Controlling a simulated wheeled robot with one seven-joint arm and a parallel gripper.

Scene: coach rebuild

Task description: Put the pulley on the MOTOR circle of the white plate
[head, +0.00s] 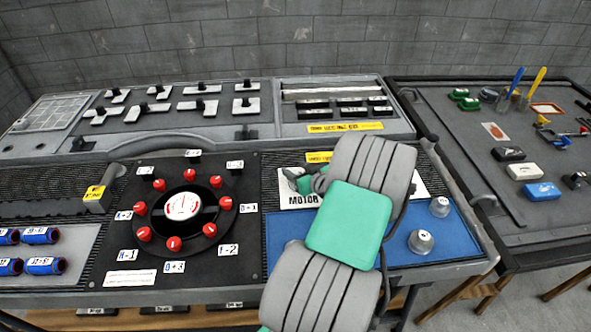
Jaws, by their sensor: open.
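The white plate (298,202) lies at the back of the blue mat. The word MOTOR shows at its left front, and its right corner shows past my arm; my arm covers its middle. My gripper (297,182) is partly seen over the left part of the plate, behind my arm, and is open. Its fingertips are small and partly hidden, and I cannot tell if it touches anything. I cannot make out a pulley for certain. Two silvery round pieces, one nearer (421,242) and one farther (440,207), stand on the blue mat to the right of my arm.
The blue mat (400,252) has bare room around the silvery pieces. Left of it is a black dial panel (184,206) with red knobs. A raised console (210,105) with switches runs behind. A side table (465,150) on the right holds tools, cups and small blocks.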

